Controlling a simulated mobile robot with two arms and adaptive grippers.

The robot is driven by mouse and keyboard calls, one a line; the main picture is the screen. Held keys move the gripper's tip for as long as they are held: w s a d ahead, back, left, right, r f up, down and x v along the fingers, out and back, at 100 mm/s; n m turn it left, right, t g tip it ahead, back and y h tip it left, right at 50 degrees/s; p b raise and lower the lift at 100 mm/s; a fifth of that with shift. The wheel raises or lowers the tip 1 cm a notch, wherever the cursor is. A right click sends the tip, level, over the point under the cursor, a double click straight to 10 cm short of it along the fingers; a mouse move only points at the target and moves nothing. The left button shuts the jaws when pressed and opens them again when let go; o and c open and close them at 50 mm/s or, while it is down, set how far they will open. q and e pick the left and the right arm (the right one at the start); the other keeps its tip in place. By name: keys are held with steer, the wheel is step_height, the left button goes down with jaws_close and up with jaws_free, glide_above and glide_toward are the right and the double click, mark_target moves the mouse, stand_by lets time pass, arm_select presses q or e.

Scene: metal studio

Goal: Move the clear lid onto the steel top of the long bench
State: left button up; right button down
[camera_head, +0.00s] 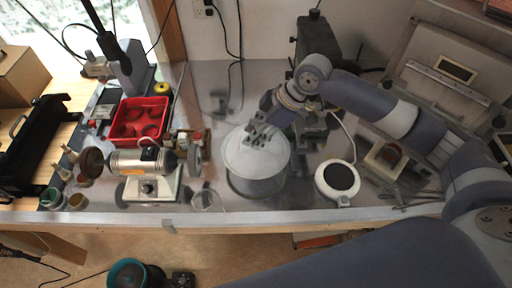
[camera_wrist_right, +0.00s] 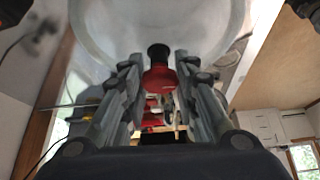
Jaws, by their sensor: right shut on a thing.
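The clear lid (camera_head: 257,152) looks like a pale, see-through disc at the top of a round metal pot (camera_head: 257,187) on the long bench's steel top (camera_head: 305,207). I cannot tell whether the lid touches the pot's rim. My right gripper (camera_head: 262,132) reaches down to the middle of the lid and is shut on it. In the right wrist view the lid (camera_wrist_right: 110,25) fills the top, and a dark and red knob (camera_wrist_right: 159,73) sits between the fingers of the right gripper (camera_wrist_right: 159,75). My left gripper is not in view.
A bench grinder (camera_head: 148,175) and a red bin (camera_head: 139,121) stand left of the pot. A white round device with a black disc (camera_head: 338,179) is close on the right. Bare steel shows behind the pot and along the front edge.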

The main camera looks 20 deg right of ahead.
steer(key=shift+f, duration=0.9)
step_height(320, 180, down, 4)
steer(key=shift+r+p, duration=0.15)
steer(key=shift+p, duration=0.55)
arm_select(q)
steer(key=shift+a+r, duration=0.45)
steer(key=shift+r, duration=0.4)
arm_select(e)
steer(key=shift+f, duration=0.25)
steer(key=c, duration=1.2)
jaws_free()
steer(key=shift+c, duration=0.2)
steer(key=shift+r, duration=0.1)
arm_select(q)
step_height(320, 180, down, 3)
steer(key=b, duration=0.2)
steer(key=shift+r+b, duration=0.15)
steer(key=shift+b, duration=0.25)
arm_select(e)
steer(key=v, duration=1.2)
